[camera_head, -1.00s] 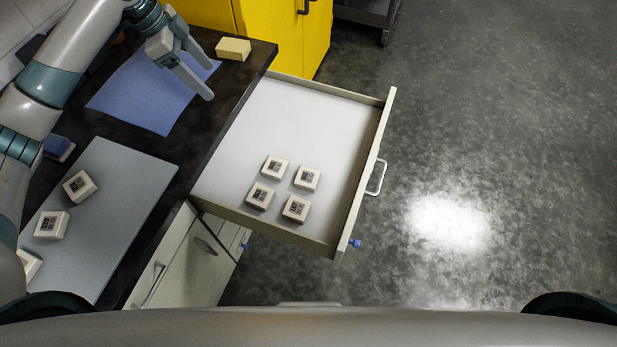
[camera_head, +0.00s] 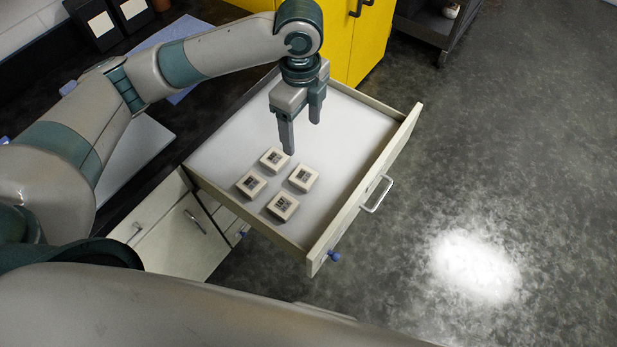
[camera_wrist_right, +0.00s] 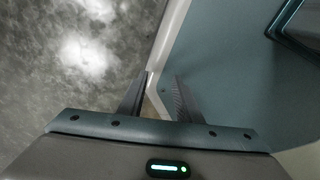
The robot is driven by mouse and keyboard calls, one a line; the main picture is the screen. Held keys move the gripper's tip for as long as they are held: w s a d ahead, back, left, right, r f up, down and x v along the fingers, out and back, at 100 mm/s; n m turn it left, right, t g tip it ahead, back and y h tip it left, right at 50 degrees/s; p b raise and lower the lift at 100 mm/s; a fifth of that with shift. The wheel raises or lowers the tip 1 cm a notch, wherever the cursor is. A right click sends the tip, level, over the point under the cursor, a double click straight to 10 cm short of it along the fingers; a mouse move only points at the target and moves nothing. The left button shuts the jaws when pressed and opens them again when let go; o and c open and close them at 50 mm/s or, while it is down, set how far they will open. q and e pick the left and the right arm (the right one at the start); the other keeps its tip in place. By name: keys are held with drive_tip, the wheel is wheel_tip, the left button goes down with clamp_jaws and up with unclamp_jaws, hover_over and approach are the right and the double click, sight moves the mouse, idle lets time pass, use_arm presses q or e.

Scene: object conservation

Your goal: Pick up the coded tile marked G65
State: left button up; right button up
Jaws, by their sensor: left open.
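Several small cream tiles with dark printed marks sit in a cluster on the white floor of the open drawer (camera_head: 225,158): a far one (camera_head: 273,159), a left one (camera_head: 251,184), a right one (camera_head: 303,177) and a near one (camera_head: 283,206). Their marks are too small to read, so I cannot tell which is G65. My left gripper (camera_head: 301,137) is open and empty, pointing down over the drawer, a little beyond and above the tiles. My right gripper (camera_wrist_right: 163,76) shows in the right wrist view with its fingers apart and nothing between them.
The drawer's front panel (camera_head: 365,190) with its handle (camera_head: 378,194) stands out over the grey floor. A dark worktop with a grey mat (camera_head: 142,150) and blue cloth lies left, partly behind my left arm. A yellow cabinet (camera_head: 345,40) stands behind the drawer.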

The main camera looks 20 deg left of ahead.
use_arm(q)
drive_tip(key=p, duration=0.3)
hover_over(304, 174)
wheel_tip(304, 174, down, 12)
drive_tip(key=shift+r, duration=0.15)
drive_tip(key=shift+f, duration=0.3)
use_arm(e)
wheel_tip(304, 174, up, 2)
drive_tip(key=shift+r, duration=0.25)
drive_tip(key=shift+d, duration=0.1)
